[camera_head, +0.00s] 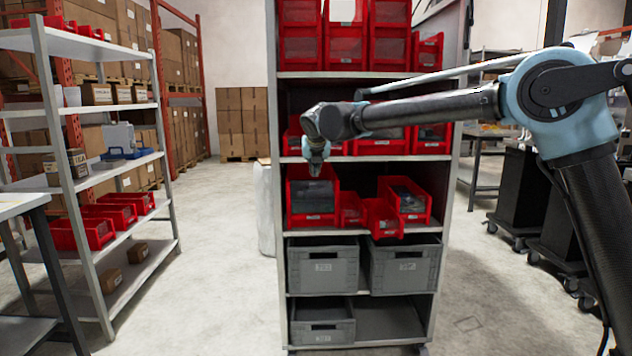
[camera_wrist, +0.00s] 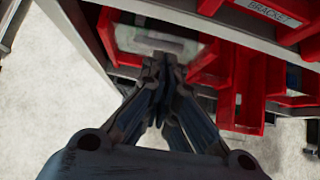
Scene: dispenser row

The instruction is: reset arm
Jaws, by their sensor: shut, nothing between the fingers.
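My arm reaches in from the right in the head view, across the front of the shelf rack (camera_head: 447,180). My gripper (camera_wrist: 160,75) is shut and empty in the wrist view, with its fingertips together. In the head view the gripper end hangs in front of a red bin (camera_head: 313,212) on the middle shelf, and part of it is hidden by my wrist. In the wrist view a red bin (camera_wrist: 107,30) with a pale item inside (camera_wrist: 160,40) lies just beyond the fingertips. I cannot tell whether the fingertips touch it.
Smaller red bins (camera_head: 378,214) stand beside it. Grey crates (camera_head: 323,268) fill the shelf below. A red bin labelled BRACKET (camera_wrist: 275,12) is at the wrist view's upper right. A left rack (camera_head: 160,150) holds red bins (camera_head: 85,234). The floor (camera_head: 215,270) between the racks is clear.

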